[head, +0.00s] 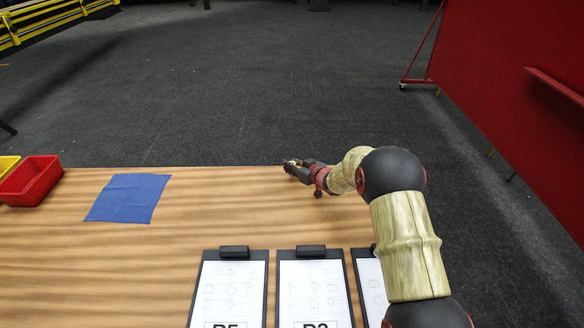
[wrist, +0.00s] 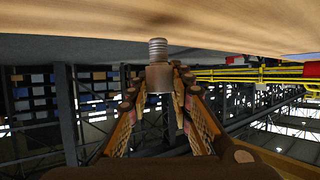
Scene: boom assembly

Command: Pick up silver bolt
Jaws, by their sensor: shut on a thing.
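The silver bolt (wrist: 158,68) shows in the wrist view between the fingertips of my gripper (wrist: 157,98), its threaded end pointing toward the wooden table surface. The two fingers close on its wider end. In the head view my gripper (head: 293,165) is at the far edge of the wooden table (head: 220,190). The bolt is too small there to make out clearly. In the wrist view the table fills the top of the picture, and I cannot tell whether the bolt touches it.
A blue cloth (head: 128,198) lies flat left of my gripper. A red bin (head: 31,181) and part of a yellow bin (head: 8,164) are at the far left. Several clipboards (head: 229,290) lie at the near side. A red panel (head: 520,90) stands beyond the table at right.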

